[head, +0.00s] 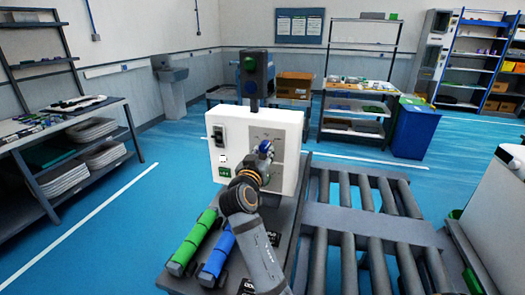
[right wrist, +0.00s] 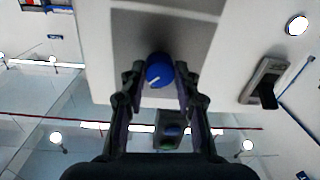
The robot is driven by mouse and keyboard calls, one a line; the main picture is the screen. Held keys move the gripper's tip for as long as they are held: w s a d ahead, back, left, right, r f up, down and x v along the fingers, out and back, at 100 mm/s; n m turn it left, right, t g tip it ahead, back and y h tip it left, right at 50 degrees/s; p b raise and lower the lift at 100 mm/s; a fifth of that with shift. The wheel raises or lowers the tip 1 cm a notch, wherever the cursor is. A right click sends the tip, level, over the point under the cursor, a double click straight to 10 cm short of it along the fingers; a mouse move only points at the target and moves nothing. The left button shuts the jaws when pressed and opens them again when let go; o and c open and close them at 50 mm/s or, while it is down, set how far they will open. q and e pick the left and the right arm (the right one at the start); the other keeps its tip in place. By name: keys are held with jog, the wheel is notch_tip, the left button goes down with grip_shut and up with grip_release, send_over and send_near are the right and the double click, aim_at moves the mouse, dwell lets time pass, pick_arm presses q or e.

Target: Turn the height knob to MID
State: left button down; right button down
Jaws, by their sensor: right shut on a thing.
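The height knob is the round blue knob (right wrist: 159,70) on the grey panel of a white control box (head: 235,123). A short white mark shows on its face, toward the lower left in the right wrist view. The position labels are too small to read. My right gripper (head: 263,154) is at the front of the box, with the knob between its fingers. In the right wrist view this gripper (right wrist: 156,84) has a finger on each side of the knob, shut on it. In the head view the gripper partly hides the knob. My left gripper is out of view.
A black switch (head: 218,136) sits left on the box, above a green button (head: 225,172). Green (head: 192,243) and blue (head: 217,254) cylinders lie in front. A roller conveyor (head: 365,215) runs right.

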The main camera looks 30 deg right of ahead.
jog(key=n+p, duration=0.1)
jog(key=n, duration=0.1)
jog(key=n+p, duration=0.2)
jog(key=shift+r+n, duration=0.2)
jog(key=shift+n, duration=0.1)
jog(key=shift+n+p, duration=1.45)
jog(key=shift+n, duration=0.35)
jog(key=shift+f, duration=0.1)
jog(key=c, duration=1)
grip_release()
jog(key=r, duration=1)
jog(key=shift+s+d, duration=0.1)
jog(key=shift+s, duration=0.1)
jog(key=shift+w, duration=0.2)
